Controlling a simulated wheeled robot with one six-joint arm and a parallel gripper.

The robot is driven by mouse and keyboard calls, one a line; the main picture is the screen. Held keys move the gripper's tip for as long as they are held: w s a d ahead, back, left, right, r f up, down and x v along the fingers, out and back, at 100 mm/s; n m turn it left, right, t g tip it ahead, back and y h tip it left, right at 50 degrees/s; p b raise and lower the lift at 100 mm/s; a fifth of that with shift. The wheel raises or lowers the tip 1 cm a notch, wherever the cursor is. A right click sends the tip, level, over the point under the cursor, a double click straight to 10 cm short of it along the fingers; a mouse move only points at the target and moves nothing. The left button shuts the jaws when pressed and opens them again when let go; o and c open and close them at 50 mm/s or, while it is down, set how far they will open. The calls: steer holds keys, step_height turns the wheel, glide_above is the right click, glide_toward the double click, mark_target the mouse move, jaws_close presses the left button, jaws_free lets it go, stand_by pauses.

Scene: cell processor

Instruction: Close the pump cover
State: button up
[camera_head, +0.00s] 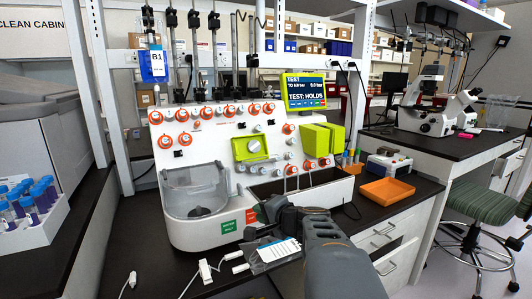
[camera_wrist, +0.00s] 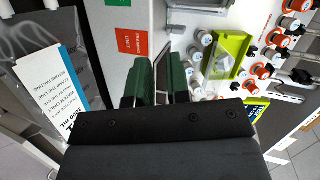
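The white cell processor (camera_head: 205,235) stands on the dark bench. On its front is a yellow-green pump cover (camera_head: 250,147), a frame with a paler middle; it also shows in the wrist view (camera_wrist: 229,56). A larger yellow-green box-like cover (camera_head: 322,138) stands out from the front to its right. My gripper (camera_head: 262,210) is low in front of the processor, below and apart from both covers. In the wrist view its dark green fingers (camera_wrist: 160,82) are apart with nothing seen between them.
A clear bag with a white label (camera_head: 277,250) lies on the bench by my gripper. A clear basin (camera_head: 195,188) projects from the processor's left front. An orange tray (camera_head: 387,190) sits to the right. A tube rack (camera_head: 30,215) stands at left. White connectors (camera_head: 205,270) and tubing lie in front.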

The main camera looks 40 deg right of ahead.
mark_target(267, 170)
steer(key=d+r+m+t+h+p, duration=0.2)
steer(key=d+r+m+h, duration=0.2)
steer(key=d+r, duration=0.35)
steer(key=w+d, duration=0.1)
steer(key=w, duration=0.3)
steer(key=w+f, duration=0.1)
steer(key=w, duration=0.3)
steer(key=w+d+f, duration=0.1)
steer(key=w, duration=0.3)
steer(key=shift+w+d+p, duration=0.2)
steer(key=shift+d+p, duration=0.1)
jaws_close()
